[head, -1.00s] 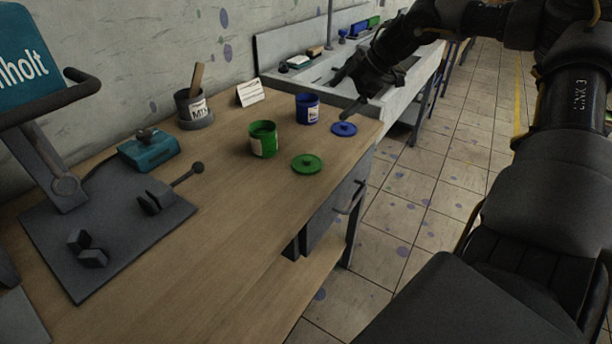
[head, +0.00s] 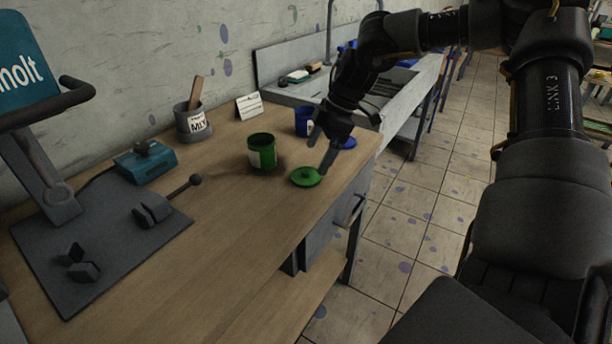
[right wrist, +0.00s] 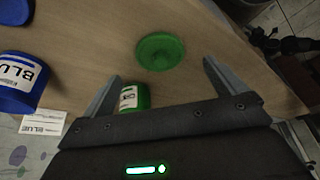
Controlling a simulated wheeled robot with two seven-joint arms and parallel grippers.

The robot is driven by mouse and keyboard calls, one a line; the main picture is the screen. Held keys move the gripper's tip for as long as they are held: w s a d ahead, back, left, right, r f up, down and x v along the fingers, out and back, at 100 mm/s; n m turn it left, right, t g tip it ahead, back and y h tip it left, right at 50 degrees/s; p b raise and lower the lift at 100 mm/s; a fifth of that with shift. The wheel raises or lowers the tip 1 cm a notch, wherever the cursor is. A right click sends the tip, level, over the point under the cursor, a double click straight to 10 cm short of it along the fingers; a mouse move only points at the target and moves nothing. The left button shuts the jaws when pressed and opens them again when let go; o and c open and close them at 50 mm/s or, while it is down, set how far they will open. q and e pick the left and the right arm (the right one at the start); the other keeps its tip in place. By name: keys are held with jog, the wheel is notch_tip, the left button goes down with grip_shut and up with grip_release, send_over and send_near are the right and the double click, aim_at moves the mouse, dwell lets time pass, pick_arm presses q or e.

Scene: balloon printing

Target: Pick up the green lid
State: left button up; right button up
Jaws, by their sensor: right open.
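The green lid (head: 305,177) lies flat on the wooden table near its right edge, in front of the green can (head: 262,151). My right gripper (head: 320,152) is open and empty, just above and behind the lid. In the right wrist view the green lid (right wrist: 161,51) lies beyond the open fingers (right wrist: 160,82), roughly centred between them and apart from them. The green can (right wrist: 133,97) shows there beside the left finger, partly hidden by the gripper body. My left gripper is not in view.
The blue can (head: 303,121) and blue lid (head: 349,142) are partly hidden behind my right gripper in the head view. A mixing pot (head: 192,122), a white card (head: 249,106) and a grey press (head: 100,245) stand on the table (head: 215,235). A sink (head: 300,92) is behind.

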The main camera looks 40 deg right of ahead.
aim_at(306, 171)
jog(key=shift+a+x, duration=0.15)
jog(key=shift+x, duration=1.15)
jog(key=shift+a+x, duration=0.1)
jog(key=shift+x, duration=1.15)
jog(key=shift+w+r, duration=0.1)
jog(key=shift+w, duration=0.05)
jog(key=c, duration=1)
